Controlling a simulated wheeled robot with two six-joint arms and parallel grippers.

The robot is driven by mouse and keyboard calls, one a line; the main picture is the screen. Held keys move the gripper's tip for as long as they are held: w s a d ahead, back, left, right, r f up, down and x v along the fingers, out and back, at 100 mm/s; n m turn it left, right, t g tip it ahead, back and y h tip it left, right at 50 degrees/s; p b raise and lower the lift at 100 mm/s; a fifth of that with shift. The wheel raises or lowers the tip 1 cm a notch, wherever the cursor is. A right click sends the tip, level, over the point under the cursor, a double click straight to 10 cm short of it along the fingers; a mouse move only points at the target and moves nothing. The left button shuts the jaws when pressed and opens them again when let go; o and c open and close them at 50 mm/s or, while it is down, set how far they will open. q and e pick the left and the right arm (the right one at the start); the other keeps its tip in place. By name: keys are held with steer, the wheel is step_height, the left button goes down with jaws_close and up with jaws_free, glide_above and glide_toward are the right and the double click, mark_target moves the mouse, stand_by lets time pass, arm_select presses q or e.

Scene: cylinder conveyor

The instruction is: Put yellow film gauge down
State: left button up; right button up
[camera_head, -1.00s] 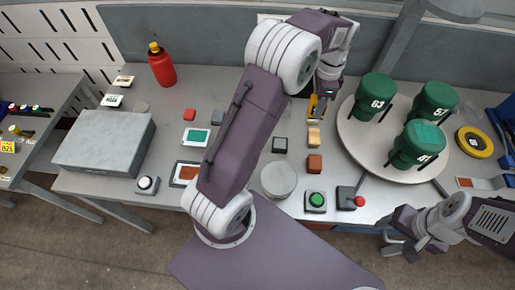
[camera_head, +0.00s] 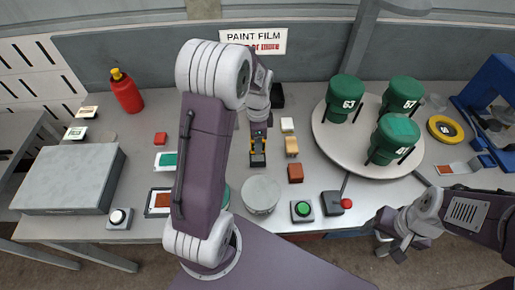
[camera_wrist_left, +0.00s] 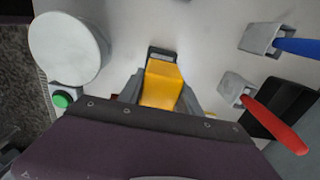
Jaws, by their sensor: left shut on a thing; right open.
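My left gripper (camera_head: 258,140) is shut on the yellow film gauge (camera_wrist_left: 162,85), which points up in the left wrist view between the grey fingers. In the head view the gripper is just above a small black block (camera_head: 258,160). The block's dark-rimmed end shows at the gauge's tip in the wrist view (camera_wrist_left: 162,53); I cannot tell whether they touch. My right gripper (camera_head: 398,246) is open and empty at the front right.
A white cylinder (camera_head: 261,194) and a green button (camera_head: 302,210) stand nearby. Tan (camera_head: 291,146) and brown (camera_head: 295,173) blocks lie to the right. A turntable (camera_head: 330,145) carries green containers.

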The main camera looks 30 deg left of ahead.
arm_select(q)
steer(key=shift+f, duration=2.05)
steer(key=shift+f, duration=0.1)
steer(key=o, duration=1.2)
step_height(320, 180, up, 12)
steer(key=shift+r+p, duration=0.15)
steer(key=shift+p, duration=0.25)
steer(key=s+d+f+n, duration=0.2)
steer(key=s+n, duration=0.2)
steer(key=s+d+f+n, duration=0.2)
steer(key=s+d+n, duration=0.1)
steer(key=s, duration=0.1)
steer(key=s+d+f+n+t, duration=0.1)
steer(key=s+d+n, duration=0.1)
steer(key=s+n, duration=0.2)
steer(key=shift+s+d+f+n, duration=0.3)
steer(key=shift+s+f, duration=0.1)
steer(key=shift+s, duration=0.05)
steer(key=shift+f, duration=0.1)
steer(key=shift+a, duration=0.1)
